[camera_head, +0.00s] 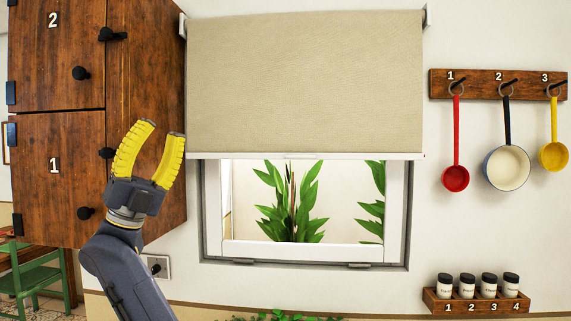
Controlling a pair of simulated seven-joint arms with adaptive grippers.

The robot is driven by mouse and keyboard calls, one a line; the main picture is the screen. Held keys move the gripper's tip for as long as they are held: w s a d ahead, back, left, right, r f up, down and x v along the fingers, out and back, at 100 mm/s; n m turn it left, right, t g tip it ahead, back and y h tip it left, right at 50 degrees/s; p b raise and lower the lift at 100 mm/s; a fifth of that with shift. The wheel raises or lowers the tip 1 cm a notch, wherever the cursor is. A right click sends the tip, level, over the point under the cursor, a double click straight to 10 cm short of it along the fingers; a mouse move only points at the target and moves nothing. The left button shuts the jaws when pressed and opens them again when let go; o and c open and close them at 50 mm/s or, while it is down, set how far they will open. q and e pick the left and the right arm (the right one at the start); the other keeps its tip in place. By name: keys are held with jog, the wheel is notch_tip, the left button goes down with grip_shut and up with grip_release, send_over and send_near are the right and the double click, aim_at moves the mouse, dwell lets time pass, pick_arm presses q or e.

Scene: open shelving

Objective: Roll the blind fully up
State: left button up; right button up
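The beige roller blind (305,85) hangs from a roller at the top, between two white end brackets. It covers the upper part of the window, and its white bottom bar (320,156) is roughly level. The lower part of the window (320,250) is uncovered, with green plants behind it. I cannot make out a pull cord or chain.
A wooden cabinet (145,75) with black knobs stands close left of the blind. A rack (480,84) with red, white and yellow pans hangs at right, above a small shelf (475,302) of jars. The wall between blind and rack is clear.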

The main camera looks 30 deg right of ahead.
jog(key=d+n+t+y, duration=0.3)
jog(key=d+t+y, duration=0.15)
jog(key=d, duration=0.65)
jog(key=n+t+y, duration=0.3)
jog(key=y, duration=0.4)
send_near(297, 157)
jog(key=x, duration=1)
jog(key=shift+w+d, duration=0.1)
jog(key=shift+d, duration=0.3)
jog(key=shift+c, duration=0.3)
grip_shut()
